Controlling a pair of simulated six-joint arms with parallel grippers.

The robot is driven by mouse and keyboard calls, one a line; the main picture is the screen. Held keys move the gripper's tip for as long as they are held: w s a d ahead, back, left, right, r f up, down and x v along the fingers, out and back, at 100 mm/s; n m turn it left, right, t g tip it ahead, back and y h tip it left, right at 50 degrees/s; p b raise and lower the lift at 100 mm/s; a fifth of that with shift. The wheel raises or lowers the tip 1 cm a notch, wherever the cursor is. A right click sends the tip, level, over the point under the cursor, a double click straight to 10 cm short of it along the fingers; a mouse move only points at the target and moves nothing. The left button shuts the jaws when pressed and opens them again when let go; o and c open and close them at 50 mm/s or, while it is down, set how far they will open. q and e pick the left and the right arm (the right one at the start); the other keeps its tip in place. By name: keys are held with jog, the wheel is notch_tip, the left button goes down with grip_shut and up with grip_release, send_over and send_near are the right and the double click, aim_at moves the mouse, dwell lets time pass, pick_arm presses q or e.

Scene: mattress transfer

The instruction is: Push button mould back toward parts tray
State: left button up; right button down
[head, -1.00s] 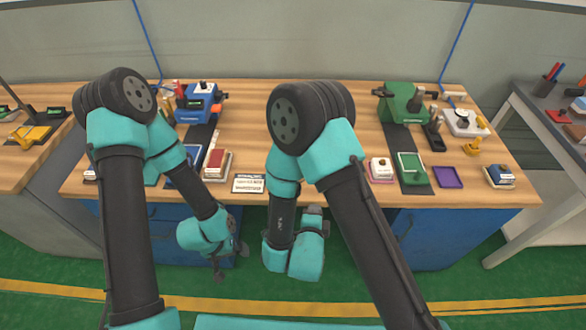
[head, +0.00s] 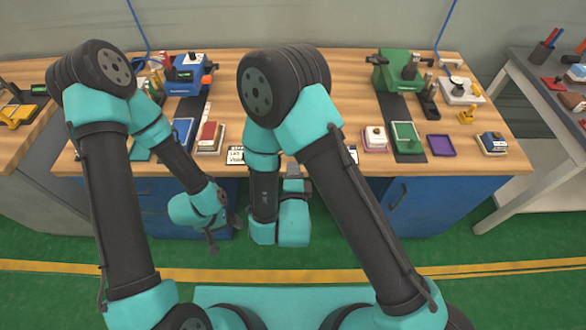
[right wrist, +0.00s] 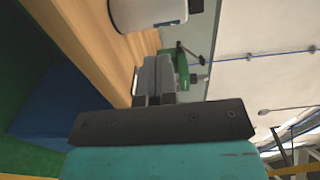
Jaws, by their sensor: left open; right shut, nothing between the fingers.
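Which object is the button mould I cannot tell for sure. A white block on a pink base (head: 375,138) stands near the table's front edge, right of my right arm. A large white rounded object (right wrist: 148,12) is close beside my right gripper in the right wrist view. My right gripper (head: 292,172) is at the front table edge, shut and empty; its fingers (right wrist: 152,80) point over the tabletop. My left gripper (head: 213,242) hangs open in front of the table, below its top. A shallow purple tray (head: 441,145) lies at the right; whether it is the parts tray is unclear.
A green machine (head: 398,72) and a blue machine (head: 186,76) stand at the back. A green-framed tray (head: 406,136) lies left of the purple tray. A red block (head: 208,134) lies at the left. My right arm hides the table's middle.

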jog(key=w, duration=1.1)
jog(key=shift+w+a, duration=0.1)
jog(key=shift+w, duration=0.1)
jog(key=w, duration=1.1)
jog(key=s, duration=1.4)
jog(key=shift+w, duration=0.1)
